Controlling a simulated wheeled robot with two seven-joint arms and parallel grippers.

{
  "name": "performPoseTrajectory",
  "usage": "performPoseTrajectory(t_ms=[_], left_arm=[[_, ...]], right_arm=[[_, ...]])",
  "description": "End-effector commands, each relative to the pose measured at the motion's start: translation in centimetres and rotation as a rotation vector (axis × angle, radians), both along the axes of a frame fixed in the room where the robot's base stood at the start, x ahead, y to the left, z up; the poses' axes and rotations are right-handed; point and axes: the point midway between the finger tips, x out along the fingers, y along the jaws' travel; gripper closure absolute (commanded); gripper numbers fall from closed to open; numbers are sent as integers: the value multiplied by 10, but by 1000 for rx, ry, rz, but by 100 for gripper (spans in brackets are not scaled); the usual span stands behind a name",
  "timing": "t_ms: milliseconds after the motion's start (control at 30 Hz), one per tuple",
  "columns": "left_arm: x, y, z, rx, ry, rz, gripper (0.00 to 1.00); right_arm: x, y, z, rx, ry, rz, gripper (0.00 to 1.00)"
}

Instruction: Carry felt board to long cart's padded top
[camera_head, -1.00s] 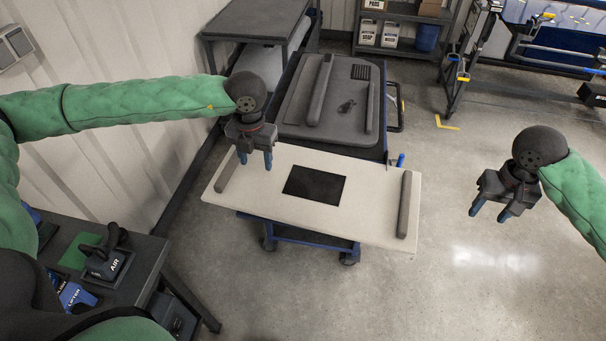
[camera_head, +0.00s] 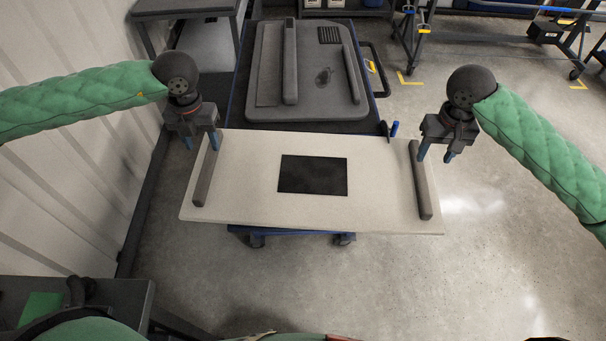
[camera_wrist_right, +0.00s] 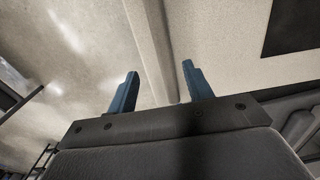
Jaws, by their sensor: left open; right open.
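The pale board (camera_head: 250,210), which I take for the felt board, lies flat over a blue wheeled base. It has a black rectangle (camera_head: 312,175) in its middle and a grey bar at each end. My left gripper (camera_head: 201,140) is open at the far end of the left bar (camera_head: 205,175). My right gripper (camera_head: 435,156) is open near the right bar (camera_head: 424,190). In the right wrist view that bar (camera_wrist_right: 150,40) shows between the open fingers (camera_wrist_right: 160,68). I cannot tell how far above it they are.
Behind the board stands a cart with a grey padded-looking top (camera_head: 312,105) carrying long bars and a small black grille (camera_head: 329,35). A blue upright peg (camera_head: 394,128) stands by its near right corner. The wall is close on the left; open floor (camera_head: 500,270) lies to the right.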

Motion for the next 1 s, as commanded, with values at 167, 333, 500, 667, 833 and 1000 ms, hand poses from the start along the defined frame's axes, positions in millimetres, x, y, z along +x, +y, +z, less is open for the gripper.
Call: performPoseTrajectory(t_ms=[167,333,500,667,833,1000], left_arm=[[0,0,-12,0,0,0,49],[0,0,-11,0,0,0,49],[0,0,-12,0,0,0,49],[0,0,-22,0,2,0,49],[0,0,-44,0,2,-1,49],[0,0,-67,0,1,0,49]], right_arm=[[0,0,-12,0,0,0,49],[0,0,-11,0,0,0,49],[0,0,-12,0,0,0,49],[0,0,-22,1,1,-1,49],[-1,0,-44,0,3,-1,49],[-1,0,-67,0,2,-1,49]])
